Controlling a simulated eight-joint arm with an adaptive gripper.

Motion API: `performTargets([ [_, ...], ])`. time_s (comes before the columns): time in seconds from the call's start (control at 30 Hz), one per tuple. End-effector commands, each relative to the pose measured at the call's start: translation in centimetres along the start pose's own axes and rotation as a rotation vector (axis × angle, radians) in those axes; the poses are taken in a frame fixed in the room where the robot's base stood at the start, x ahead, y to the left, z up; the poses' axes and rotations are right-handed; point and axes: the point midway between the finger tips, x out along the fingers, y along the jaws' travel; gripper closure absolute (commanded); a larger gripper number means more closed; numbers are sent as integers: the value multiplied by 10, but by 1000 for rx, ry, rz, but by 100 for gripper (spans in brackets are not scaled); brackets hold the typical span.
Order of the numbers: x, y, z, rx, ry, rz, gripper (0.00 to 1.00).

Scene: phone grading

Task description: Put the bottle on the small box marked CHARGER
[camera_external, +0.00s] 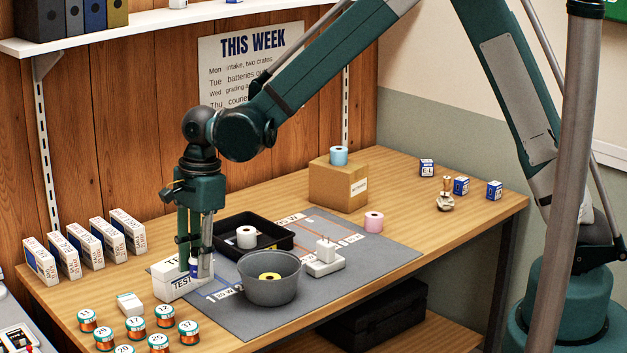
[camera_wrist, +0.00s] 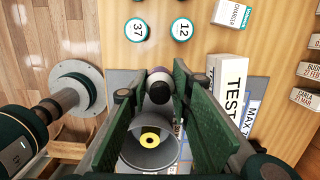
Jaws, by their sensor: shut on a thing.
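The bottle (camera_external: 194,266) is small, with a white and blue body, and sits between the fingers of my gripper (camera_external: 195,272). In the wrist view I look down on its dark cap (camera_wrist: 160,90) between the two green fingers (camera_wrist: 160,100), which are shut on it. The bottle is close beside the white TEST box (camera_external: 172,287); I cannot tell whether they touch. The small white box marked CHARGER (camera_wrist: 232,13) lies at the wrist view's top right. In the external view it is the small pale box (camera_external: 130,303) left of my gripper, its top bare.
A grey bowl (camera_external: 268,290) holding a yellow roll is right of my gripper. A black tray (camera_external: 270,237) with a white roll lies behind. Upright white boxes (camera_external: 92,248) line the left edge.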

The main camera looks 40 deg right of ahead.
Motion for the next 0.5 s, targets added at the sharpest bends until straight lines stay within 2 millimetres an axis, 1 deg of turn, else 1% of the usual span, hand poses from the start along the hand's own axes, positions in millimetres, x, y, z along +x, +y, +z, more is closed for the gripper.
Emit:
performTargets([
  [0.03,-1,-10,7,-6,0,1,90],
  [0.2,-4,-44,32,-26,0,4,90],
  [0.5,-7,-102,76,-67,0,9,90],
])
